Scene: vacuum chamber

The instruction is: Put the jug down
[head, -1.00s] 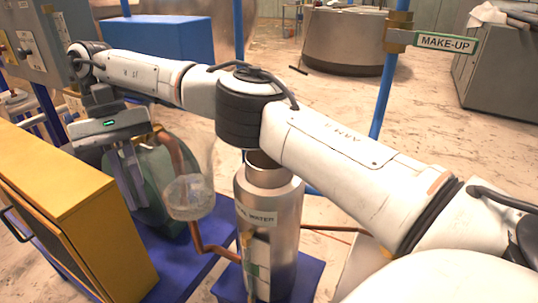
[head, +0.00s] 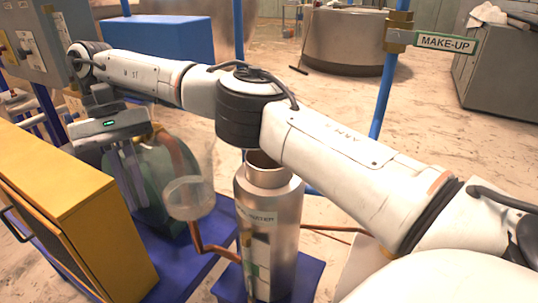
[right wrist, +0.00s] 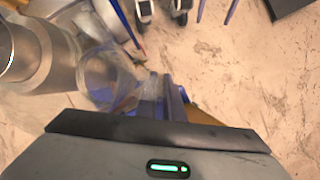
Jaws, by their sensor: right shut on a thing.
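The clear jug (head: 188,199) is in the middle left of the head view, upright or nearly so, with what looks like clear liquid low in it. It also shows in the right wrist view (right wrist: 105,82). My right gripper (head: 136,200) is on the jug's left side, its fingers pointing down and shut on the jug; the handle is hard to make out. In the right wrist view the fingers (right wrist: 164,100) are right beside the jug. I cannot tell whether the jug's base touches anything. My left gripper is not in view.
A steel cylinder with a "WATER" label (head: 268,235) stands right of the jug on a blue base (head: 312,275). A green round machine (head: 160,170) and copper pipe (head: 198,240) are behind and below. A yellow cabinet (head: 75,215) is at left.

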